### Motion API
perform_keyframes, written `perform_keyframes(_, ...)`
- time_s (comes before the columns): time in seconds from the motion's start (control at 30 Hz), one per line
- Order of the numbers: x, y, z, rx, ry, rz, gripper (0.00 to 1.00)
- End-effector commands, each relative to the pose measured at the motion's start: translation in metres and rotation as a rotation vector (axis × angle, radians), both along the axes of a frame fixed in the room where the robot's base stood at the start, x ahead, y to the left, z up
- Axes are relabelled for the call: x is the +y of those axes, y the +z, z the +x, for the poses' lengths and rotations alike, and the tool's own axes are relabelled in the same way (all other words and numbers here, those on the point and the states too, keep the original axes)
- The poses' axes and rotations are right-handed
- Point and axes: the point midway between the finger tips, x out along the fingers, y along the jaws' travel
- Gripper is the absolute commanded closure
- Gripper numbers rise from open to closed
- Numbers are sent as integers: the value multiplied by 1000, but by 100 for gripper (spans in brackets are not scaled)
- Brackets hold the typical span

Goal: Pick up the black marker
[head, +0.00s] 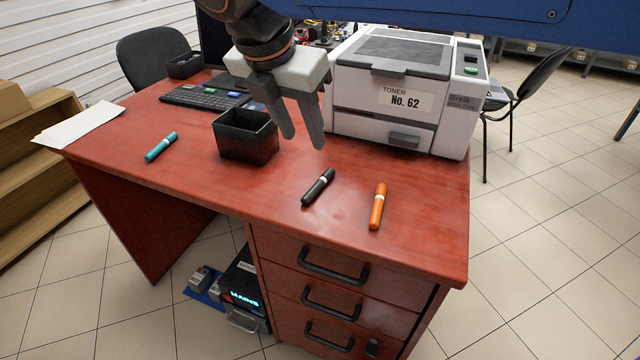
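The black marker (318,187) lies flat on the red-brown desk (250,190), near its front edge above the drawers. It has a pale band near one end. My gripper (304,144) hangs above the desk, up and to the left of the black marker in the picture. Its two fingers point down and stand apart with nothing visible between them. The gripper appears to be above the desk surface, though its exact height is hard to tell.
An orange marker (378,207) lies right of the black one, and a teal marker (161,147) lies far left. A black open-topped box (247,148) stands left of my gripper. A white printer (388,118) stands behind. Desk space around the black marker is clear.

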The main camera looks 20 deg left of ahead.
Motion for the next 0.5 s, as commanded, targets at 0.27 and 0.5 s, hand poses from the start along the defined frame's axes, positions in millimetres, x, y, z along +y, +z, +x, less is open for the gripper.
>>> perform_keyframes(0.27,-6,-47,19,0,-3,-2,62)
perform_keyframes(0.5,-8,-79,32,0,-3,-1,62)
